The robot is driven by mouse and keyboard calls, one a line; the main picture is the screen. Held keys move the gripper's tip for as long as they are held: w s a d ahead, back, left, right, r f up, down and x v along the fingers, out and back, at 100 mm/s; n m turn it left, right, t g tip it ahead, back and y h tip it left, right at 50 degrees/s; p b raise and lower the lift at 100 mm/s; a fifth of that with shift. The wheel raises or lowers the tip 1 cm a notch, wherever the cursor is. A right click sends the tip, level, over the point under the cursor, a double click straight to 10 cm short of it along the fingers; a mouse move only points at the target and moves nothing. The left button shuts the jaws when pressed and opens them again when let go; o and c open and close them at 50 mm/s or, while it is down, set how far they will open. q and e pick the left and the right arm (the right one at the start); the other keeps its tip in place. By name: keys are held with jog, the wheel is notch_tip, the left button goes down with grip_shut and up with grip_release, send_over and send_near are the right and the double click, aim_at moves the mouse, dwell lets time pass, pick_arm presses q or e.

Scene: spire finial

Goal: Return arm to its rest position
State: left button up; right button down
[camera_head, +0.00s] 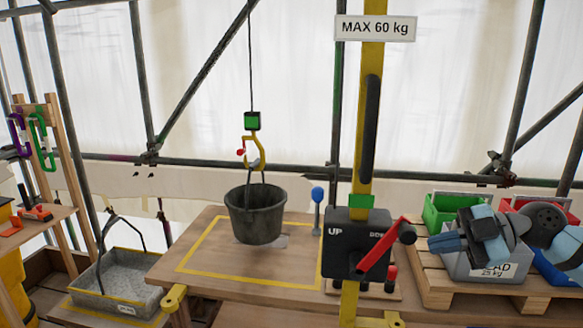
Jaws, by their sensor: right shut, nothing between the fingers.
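My right gripper (447,243) comes in from the right edge, with its fingers pointing left. It is shut and empty, in front of the grey lead crate (485,268) and right of the winch's red crank (378,255). I cannot tell whether it touches the crate. A dark bucket (255,215) hangs by its handle from the yellow hook (253,150), over the yellow-outlined area of the wooden platform (205,240). I cannot tell whether the bucket's base touches the boards. My left gripper is out of view.
The black UP/DOWN winch box (345,245) sits on a yellow post (370,120) close by the right gripper. A green crate (440,213) stands behind the grey crate on a pallet (440,290). A grey stone-like tray (115,285) stands at left. Scaffold poles cross behind.

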jog(key=s+a+f+m+t+h+p, duration=0.2)
jog(key=a+f+m+t+p, duration=0.1)
jog(key=f+m+t, duration=0.5)
jog(key=s+a+f+m+t+h+p, duration=0.1)
jog(key=s+a+f+m+t+p, duration=0.15)
jog(key=f+m+t, duration=0.5)
jog(key=s+a+f+m+g+h+p, duration=0.2)
jog(key=s+f+g+h, duration=0.5)
jog(key=s+f, duration=1)
notch_tip(320, 180, down, 4)
jog(key=shift+a+r+m+g+h, duration=0.1)
jog(key=shift+a+m+g+h, duration=0.2)
jog(key=shift+a+m+g, duration=0.65)
jog(key=shift+w, duration=0.15)
